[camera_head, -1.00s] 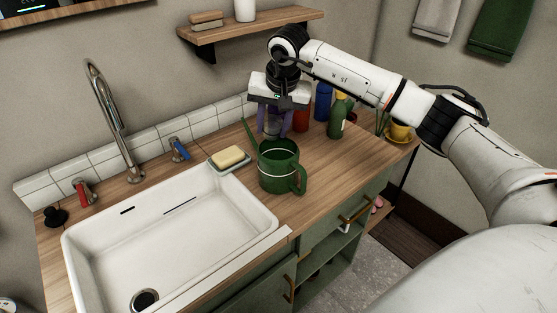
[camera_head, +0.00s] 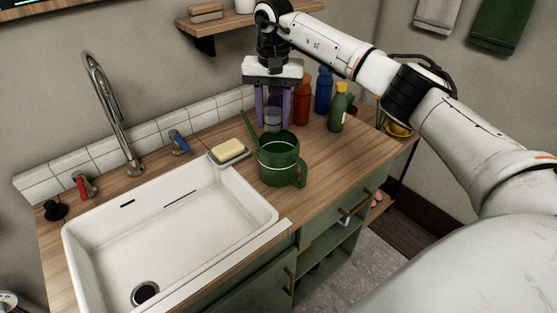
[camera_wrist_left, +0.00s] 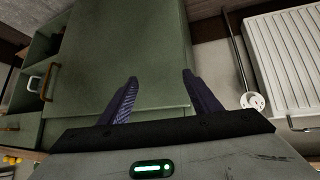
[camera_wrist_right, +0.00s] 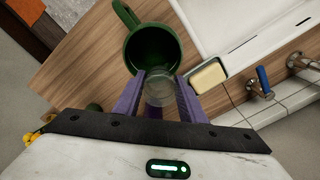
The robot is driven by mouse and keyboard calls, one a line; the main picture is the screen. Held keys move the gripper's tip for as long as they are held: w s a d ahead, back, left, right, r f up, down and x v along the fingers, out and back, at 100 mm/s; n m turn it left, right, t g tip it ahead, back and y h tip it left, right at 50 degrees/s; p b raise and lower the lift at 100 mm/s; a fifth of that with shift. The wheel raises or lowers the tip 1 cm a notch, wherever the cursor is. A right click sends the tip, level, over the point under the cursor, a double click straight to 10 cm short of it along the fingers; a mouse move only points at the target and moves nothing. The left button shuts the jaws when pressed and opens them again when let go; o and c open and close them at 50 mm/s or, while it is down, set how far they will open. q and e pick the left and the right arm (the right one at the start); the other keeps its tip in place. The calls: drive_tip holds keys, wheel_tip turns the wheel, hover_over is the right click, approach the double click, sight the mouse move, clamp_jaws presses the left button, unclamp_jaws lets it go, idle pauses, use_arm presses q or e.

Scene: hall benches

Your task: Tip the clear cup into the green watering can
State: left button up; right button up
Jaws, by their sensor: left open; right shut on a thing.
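The green watering can (camera_head: 279,165) stands upright on the wooden counter, right of the sink; its open top also shows in the right wrist view (camera_wrist_right: 152,50). My right gripper (camera_head: 273,118) is shut on the clear cup (camera_head: 272,122), just behind and above the can's rim. In the right wrist view the clear cup (camera_wrist_right: 160,86) sits between the purple fingers, its edge overlapping the can's opening. I cannot tell what is in the cup. My left gripper (camera_wrist_left: 160,95) is open and empty, facing a green cabinet front; it is not in the head view.
A soap dish (camera_head: 229,153) with yellow soap stands left of the can, beside the white sink (camera_head: 165,235). A red bottle (camera_head: 302,104), a blue bottle (camera_head: 323,92) and a green bottle (camera_head: 338,110) stand to the right. A shelf (camera_head: 250,24) hangs behind.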

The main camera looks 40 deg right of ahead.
drive_tip(key=shift+r, duration=2.3)
drive_tip(key=shift+s+a+f, duration=0.1)
drive_tip(key=shift+s+a, duration=0.05)
drive_tip(key=shift+a, duration=0.15)
drive_tip(key=s+a+f+n, duration=0.3)
drive_tip(key=s+a+n, duration=0.1)
drive_tip(key=s+a, duration=0.4)
drive_tip(key=s+a+f+n, duration=0.3)
drive_tip(key=s+a, duration=0.5)
drive_tip(key=s, duration=0.5)
drive_tip(key=shift+s+a+n, duration=0.15)
drive_tip(key=shift+s+n, duration=0.15)
drive_tip(key=shift+n, duration=0.4)
